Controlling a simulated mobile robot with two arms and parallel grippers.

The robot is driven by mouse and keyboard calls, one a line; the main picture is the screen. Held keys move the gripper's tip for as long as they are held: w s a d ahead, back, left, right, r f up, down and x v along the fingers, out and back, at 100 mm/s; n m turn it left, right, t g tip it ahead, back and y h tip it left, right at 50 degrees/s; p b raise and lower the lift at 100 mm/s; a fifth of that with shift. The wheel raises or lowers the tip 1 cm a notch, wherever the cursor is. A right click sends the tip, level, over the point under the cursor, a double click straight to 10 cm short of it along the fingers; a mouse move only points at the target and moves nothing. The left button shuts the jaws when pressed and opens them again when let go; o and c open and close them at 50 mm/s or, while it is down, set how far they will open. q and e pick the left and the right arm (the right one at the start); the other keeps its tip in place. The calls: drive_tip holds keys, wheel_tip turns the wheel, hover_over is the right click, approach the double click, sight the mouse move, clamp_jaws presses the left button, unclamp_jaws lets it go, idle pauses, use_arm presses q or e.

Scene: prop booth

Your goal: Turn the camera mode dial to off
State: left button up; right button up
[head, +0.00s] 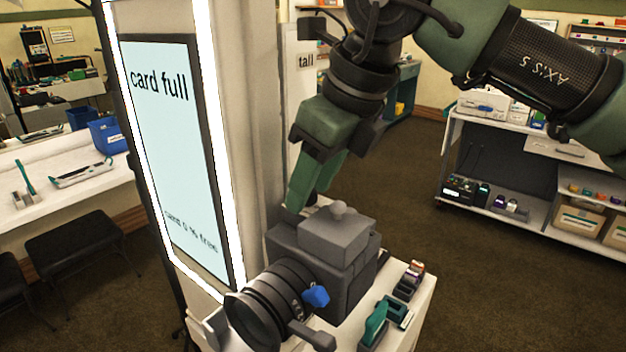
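The camera (315,255) is a grey boxy body with a large dark lens (265,312) pointing to the lower left. It stands at the front of a white stand. I cannot tell which part is the mode dial, or read any setting. My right gripper (298,204) points down with green fingers at the camera's far upper left edge. Its fingertips are partly hidden, and contact is unclear. My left gripper is out of view.
A lit panel (178,150) reading "card full" rises close on the left of the camera. Small teal and dark items (378,322) lie on the stand's white top (412,318) to the right. A shelf unit (450,165) stands farther right, with open floor between.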

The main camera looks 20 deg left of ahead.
clamp_jaws()
drive_tip(key=n+p, duration=0.1)
drive_tip(key=n+g+p, duration=0.1)
drive_tip(key=shift+w+r+n, duration=0.15)
drive_tip(key=shift+n, duration=0.25)
drive_tip(key=n+g+p, duration=0.1)
drive_tip(key=n+p, duration=0.2)
drive_tip(key=shift+w+r, duration=0.1)
drive_tip(key=shift+w, duration=0.05)
drive_tip(key=n+g+p, duration=0.2)
drive_tip(key=n+p, duration=0.1)
drive_tip(key=n, duration=0.1)
drive_tip(key=shift+w+p, duration=0.1)
drive_tip(key=shift+p, duration=0.25)
drive_tip(key=shift+w+a+n+h+p, duration=0.1)
drive_tip(key=shift+n+h+p, duration=0.2)
drive_tip(key=shift+n+p, duration=0.5)
drive_tip(key=shift+f+n+g, duration=0.2)
drive_tip(key=shift+n+g, duration=0.1)
drive_tip(key=shift+n, duration=0.1)
